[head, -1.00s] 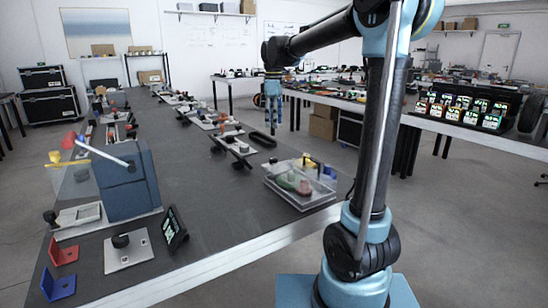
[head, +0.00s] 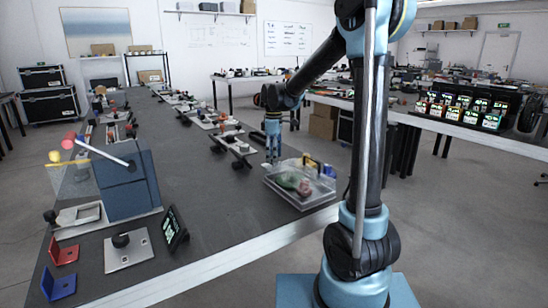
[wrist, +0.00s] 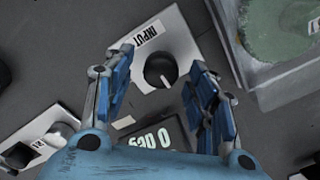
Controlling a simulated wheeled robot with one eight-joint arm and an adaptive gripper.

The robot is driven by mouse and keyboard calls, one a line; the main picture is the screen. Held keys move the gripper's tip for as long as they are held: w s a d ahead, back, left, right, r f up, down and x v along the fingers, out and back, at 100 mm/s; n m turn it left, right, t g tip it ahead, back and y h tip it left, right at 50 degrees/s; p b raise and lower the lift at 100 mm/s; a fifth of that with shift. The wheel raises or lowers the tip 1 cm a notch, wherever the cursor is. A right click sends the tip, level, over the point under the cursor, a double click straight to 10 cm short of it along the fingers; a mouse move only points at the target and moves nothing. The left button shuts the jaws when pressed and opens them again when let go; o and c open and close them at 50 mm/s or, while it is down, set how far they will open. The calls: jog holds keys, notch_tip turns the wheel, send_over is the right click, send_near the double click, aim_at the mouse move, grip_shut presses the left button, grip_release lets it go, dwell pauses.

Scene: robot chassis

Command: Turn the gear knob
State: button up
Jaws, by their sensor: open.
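In the wrist view, a round black knob (wrist: 160,70) with a white pointer line stands on a light plate (wrist: 176,38) labelled INPUT. A dark display (wrist: 155,132) with white characters lies beside the plate, partly hidden by my gripper. My gripper (wrist: 160,62) is open and empty. Its blue fingers appear on either side of the knob; contact is not visible. In the head view, my gripper (head: 272,158) points down beside the clear box. A similar black knob (head: 120,240) on a light plate (head: 130,257) shows front left; I cannot tell whether it is the same one.
A clear box (head: 310,197) with green and red contents stands near the table's right edge. It fills the wrist view's upper right (wrist: 290,88). Another plate with knobs (wrist: 42,138) lies lower left there. A blue stand (head: 128,185) and red bracket (head: 62,254) are at left.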

jog(key=shift+f, duration=0.25)
jog(key=c, duration=1)
jog(key=shift+c, duration=0.2)
jog(key=shift+m, duration=0.3)
